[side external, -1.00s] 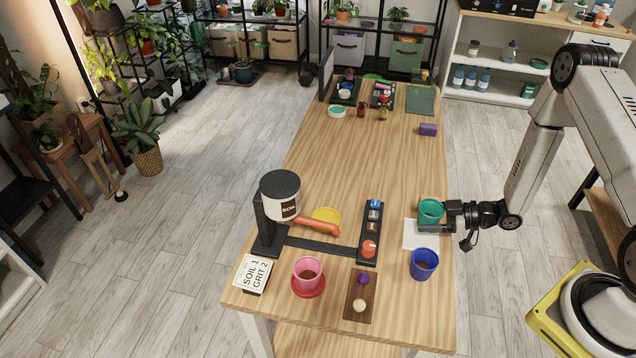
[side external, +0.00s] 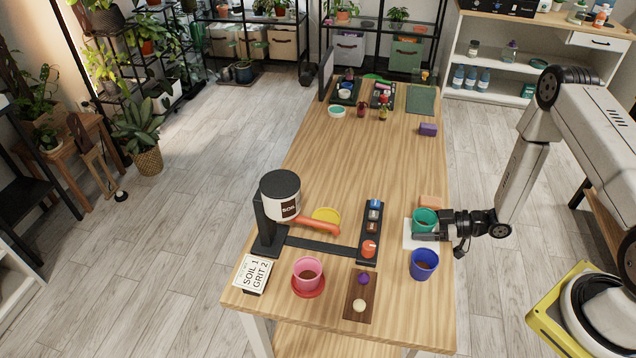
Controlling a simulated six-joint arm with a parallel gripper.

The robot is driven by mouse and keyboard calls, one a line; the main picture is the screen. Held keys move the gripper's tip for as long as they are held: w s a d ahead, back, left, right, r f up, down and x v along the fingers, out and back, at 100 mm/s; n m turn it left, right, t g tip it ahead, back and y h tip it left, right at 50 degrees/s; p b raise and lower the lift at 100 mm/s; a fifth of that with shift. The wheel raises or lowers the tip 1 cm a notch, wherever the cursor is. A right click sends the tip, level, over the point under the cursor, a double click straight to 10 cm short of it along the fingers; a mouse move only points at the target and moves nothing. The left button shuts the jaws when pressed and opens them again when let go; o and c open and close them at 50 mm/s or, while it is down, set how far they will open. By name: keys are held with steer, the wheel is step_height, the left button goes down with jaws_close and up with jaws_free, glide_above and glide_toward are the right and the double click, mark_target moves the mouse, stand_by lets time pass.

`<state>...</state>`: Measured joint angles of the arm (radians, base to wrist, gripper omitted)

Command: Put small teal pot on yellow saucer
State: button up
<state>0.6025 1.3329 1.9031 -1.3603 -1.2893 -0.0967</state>
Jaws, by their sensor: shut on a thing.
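The small teal pot (side external: 425,217) is at the right side of the table, over the far part of a white sheet. My gripper (side external: 426,237) reaches in from the right and is shut on the pot at its near side. I cannot tell whether the pot's base touches the sheet. The yellow saucer (side external: 321,213) lies left of the pot, beyond the soil dispenser's orange chute, which partly covers it. No pot shows on its visible part.
A blue pot (side external: 423,264) is close in front of my gripper. An orange block (side external: 431,202) lies behind the teal pot.

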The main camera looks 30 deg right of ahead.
steer(key=o, duration=1.1)
steer(key=shift+v, duration=3.9)
